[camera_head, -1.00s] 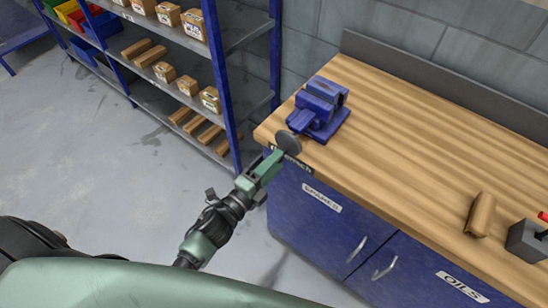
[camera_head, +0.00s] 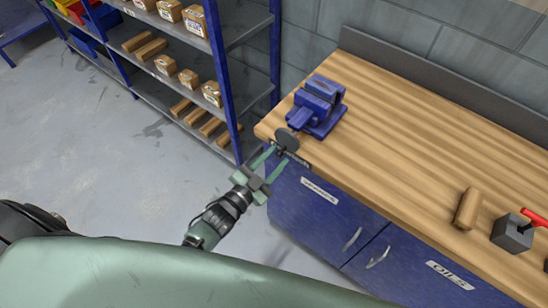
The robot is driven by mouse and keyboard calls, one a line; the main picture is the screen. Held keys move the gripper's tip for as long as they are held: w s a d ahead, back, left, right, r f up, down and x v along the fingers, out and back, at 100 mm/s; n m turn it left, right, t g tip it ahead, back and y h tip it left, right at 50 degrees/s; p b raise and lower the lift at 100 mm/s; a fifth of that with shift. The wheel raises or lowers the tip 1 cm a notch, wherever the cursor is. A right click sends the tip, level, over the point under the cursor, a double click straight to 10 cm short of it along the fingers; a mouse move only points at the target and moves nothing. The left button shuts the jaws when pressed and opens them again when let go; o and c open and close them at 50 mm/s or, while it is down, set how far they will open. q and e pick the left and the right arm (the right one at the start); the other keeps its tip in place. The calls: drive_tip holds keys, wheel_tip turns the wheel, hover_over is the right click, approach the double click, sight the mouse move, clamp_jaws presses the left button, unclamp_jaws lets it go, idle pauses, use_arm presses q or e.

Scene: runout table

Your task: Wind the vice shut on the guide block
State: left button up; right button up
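The blue vice (camera_head: 320,106) stands on the wooden bench at its left front corner. Its dark round handwheel (camera_head: 287,140) sticks out past the bench's front edge. My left gripper (camera_head: 279,156) is just in front of the handwheel, with its two green fingers spread apart. A small dark part of the wheel shows near the fingertips; I cannot tell whether they touch it. I cannot make out a separate guide block between the vice's blue jaws. My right gripper is not in view.
A tan block (camera_head: 468,208) and a grey block with a red handle (camera_head: 513,233) rest on the bench (camera_head: 400,140) at right. A blue cabinet is below the bench. Shelving (camera_head: 216,60) with boxes stands at left. The bench between vice and tan block is clear.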

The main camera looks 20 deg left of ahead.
use_arm(q)
clamp_jaws()
drive_tip(key=shift+w+a+m, duration=0.1)
drive_tip(key=shift+a+m, duration=0.15)
drive_tip(key=shift+m, duration=0.6)
drive_tip(key=shift+w+a+m, duration=0.1)
drive_tip(key=shift+a+m, duration=0.1)
drive_tip(key=shift+m, duration=0.65)
drive_tip(key=shift+a+r+m, duration=0.1)
drive_tip(key=shift+a+m, duration=0.1)
drive_tip(key=shift+m, duration=0.7)
drive_tip(key=m, duration=0.3)
drive_tip(key=a+r+m+b, duration=0.1)
drive_tip(key=m, duration=0.1)
drive_tip(key=shift+w, duration=0.25)
drive_tip(key=shift+m, duration=0.5)
drive_tip(key=m, duration=0.2)
drive_tip(key=shift+a+r+m+b, duration=0.2)
drive_tip(key=shift+r+m+b, duration=0.1)
drive_tip(key=shift+r+b, duration=0.1)
